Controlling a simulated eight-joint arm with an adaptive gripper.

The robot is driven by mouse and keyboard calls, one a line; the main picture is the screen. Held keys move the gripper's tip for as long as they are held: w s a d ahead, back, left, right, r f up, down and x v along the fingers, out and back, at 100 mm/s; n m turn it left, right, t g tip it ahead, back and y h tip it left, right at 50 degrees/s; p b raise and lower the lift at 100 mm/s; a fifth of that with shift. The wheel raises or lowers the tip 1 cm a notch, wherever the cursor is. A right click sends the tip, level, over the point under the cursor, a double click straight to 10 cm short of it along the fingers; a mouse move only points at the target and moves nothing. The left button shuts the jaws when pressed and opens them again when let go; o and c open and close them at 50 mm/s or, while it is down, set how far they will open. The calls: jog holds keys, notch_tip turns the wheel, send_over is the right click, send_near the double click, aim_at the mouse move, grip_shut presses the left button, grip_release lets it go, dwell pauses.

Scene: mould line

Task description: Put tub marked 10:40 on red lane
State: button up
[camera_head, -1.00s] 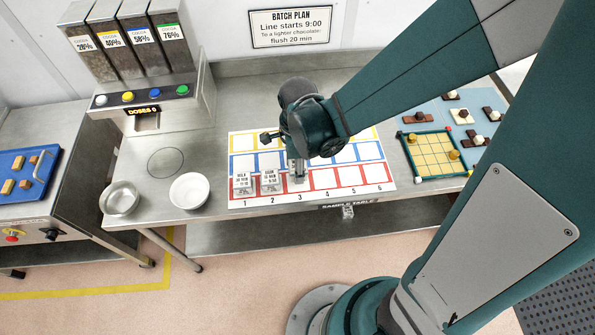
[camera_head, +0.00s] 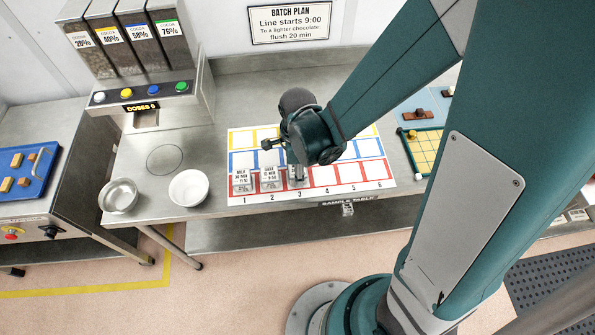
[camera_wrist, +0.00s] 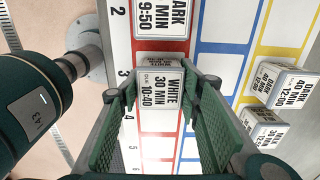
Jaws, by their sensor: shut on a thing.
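The tub marked 10:40 (camera_wrist: 158,95), with a white label reading WHITE 30 MIN, is between the two green fingers of my gripper (camera_wrist: 160,82) in the wrist view. My gripper (camera_head: 297,177) is shut on it, over the red lane (camera_head: 335,176) at the place numbered 3. I cannot tell whether the tub touches the lane. A tub marked DARK 9:50 (camera_wrist: 160,22) stands beside it at place 2; it also shows in the head view (camera_head: 271,179). A MILK tub (camera_head: 242,181) stands at place 1 of the red lane.
Red places 4 to 6 look empty. A white bowl (camera_head: 188,188) and a metal bowl (camera_head: 119,196) stand left of the lane sheet. A yellow grid board (camera_head: 425,150) lies right.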

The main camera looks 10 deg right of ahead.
jog(key=shift+f, duration=0.2)
jog(key=o, duration=1)
jog(key=shift+c, duration=0.2)
jog(key=shift+r, duration=0.25)
notch_tip(320, 180, up, 12)
jog(key=p, duration=0.1)
dwell(0.3)
dwell(0.6)
